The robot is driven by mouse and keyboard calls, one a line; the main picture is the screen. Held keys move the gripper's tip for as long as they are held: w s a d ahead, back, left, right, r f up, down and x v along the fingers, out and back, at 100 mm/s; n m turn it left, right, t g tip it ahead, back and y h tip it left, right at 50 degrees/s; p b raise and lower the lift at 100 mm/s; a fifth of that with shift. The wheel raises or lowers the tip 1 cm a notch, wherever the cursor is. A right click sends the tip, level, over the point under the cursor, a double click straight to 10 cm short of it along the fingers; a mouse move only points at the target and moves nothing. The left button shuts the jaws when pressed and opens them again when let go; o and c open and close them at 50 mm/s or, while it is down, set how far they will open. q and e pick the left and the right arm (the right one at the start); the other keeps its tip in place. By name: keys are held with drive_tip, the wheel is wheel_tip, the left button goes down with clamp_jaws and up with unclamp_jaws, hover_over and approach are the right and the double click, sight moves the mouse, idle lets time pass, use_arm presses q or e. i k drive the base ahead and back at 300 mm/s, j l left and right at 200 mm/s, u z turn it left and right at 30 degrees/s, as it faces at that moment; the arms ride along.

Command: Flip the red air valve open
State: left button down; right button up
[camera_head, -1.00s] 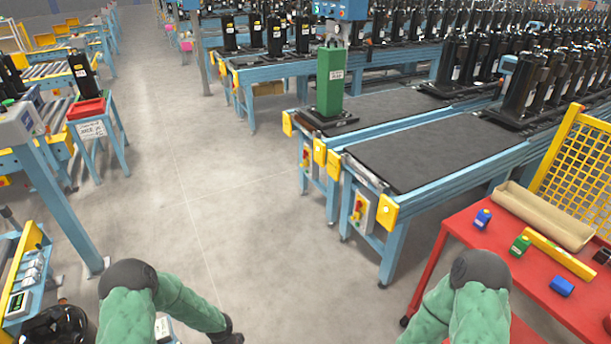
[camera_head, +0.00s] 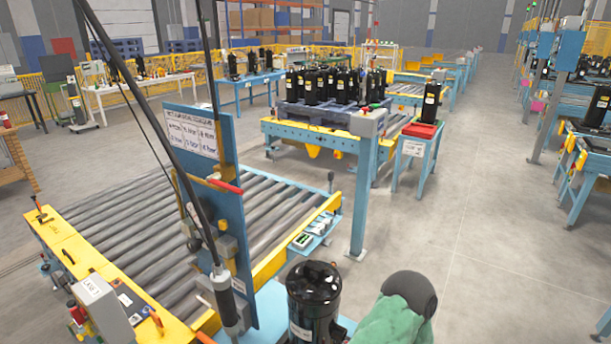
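A red lever handle (camera_head: 226,187), which looks like the red air valve, sits on the tall blue panel (camera_head: 226,150) by the roller conveyor, left of the middle. It lies roughly sideways. Whether it is open or closed cannot be told. Dark and metal fittings (camera_head: 224,240) sit lower on the same panel. Part of one of my green arms shows at the lower right, well away from the lever. Neither of my grippers is in view.
A black compressor (camera_head: 313,300) stands at the bottom middle. A slanted black pole (camera_head: 160,135) crosses in front of the roller conveyor (camera_head: 125,235). A yellow bench edge (camera_head: 85,255) with levers and a control box lies left. Clear floor (camera_head: 480,230) lies right.

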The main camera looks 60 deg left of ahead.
sight(213, 178)
drive_tip(key=k+l+u, duration=0.1)
drive_tip(key=u, duration=1.3)
drive_tip(key=i+u, duration=0.1)
drive_tip(key=u, duration=1.2)
